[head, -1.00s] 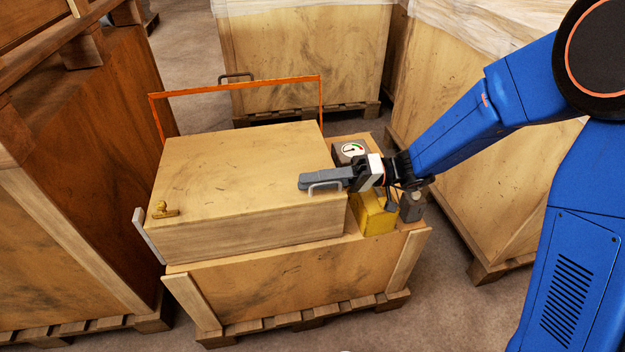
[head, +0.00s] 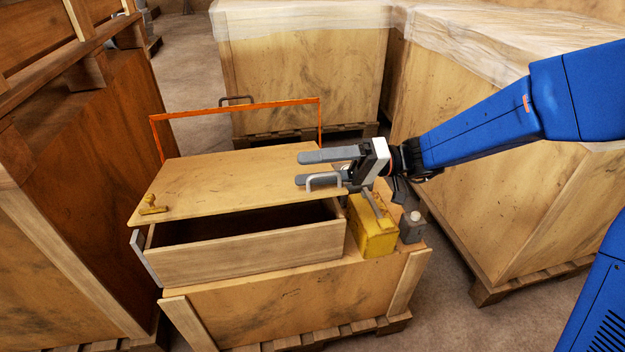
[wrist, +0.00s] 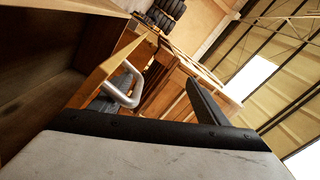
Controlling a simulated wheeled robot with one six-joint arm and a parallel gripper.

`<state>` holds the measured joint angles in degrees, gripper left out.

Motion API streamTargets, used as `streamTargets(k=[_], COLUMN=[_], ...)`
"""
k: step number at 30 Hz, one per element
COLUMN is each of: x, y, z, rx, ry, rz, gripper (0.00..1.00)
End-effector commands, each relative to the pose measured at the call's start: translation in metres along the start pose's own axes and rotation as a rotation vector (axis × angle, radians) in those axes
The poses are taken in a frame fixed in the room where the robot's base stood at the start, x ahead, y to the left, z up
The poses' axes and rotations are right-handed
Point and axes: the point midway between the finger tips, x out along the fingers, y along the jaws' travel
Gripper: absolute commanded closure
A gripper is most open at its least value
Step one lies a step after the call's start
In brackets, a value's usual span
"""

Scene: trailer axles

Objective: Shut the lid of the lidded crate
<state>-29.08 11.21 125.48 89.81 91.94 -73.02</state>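The lidded crate (head: 245,258) is a pale wooden box on a larger wooden case. Its flat lid (head: 225,185) stands partly raised at the front, with a dark gap above the front wall. A grey bar handle (head: 323,180) sits at the lid's front right and also shows in the wrist view (wrist: 125,88). My gripper (head: 305,169) is open at the handle, with two grey fingers apart. One finger passes close by or through the handle loop; I cannot tell whether it touches. A small brass fitting (head: 152,205) lies on the lid's left front.
An orange frame (head: 235,108) stands behind the lid. A yellow canister (head: 372,238) and a small grey container (head: 412,228) stand right of the crate. Large wooden crates (head: 300,75) surround it behind, left and right. Open floor (head: 440,315) shows at the front right.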

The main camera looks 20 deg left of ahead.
Motion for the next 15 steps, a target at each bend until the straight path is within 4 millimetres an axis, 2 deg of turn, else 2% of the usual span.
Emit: streamTargets(k=[15], x=[-0.0005], y=[-0.0038], z=[0.0010], rx=[0.001], ry=[-0.004], rz=[-0.005], gripper=[0.51])
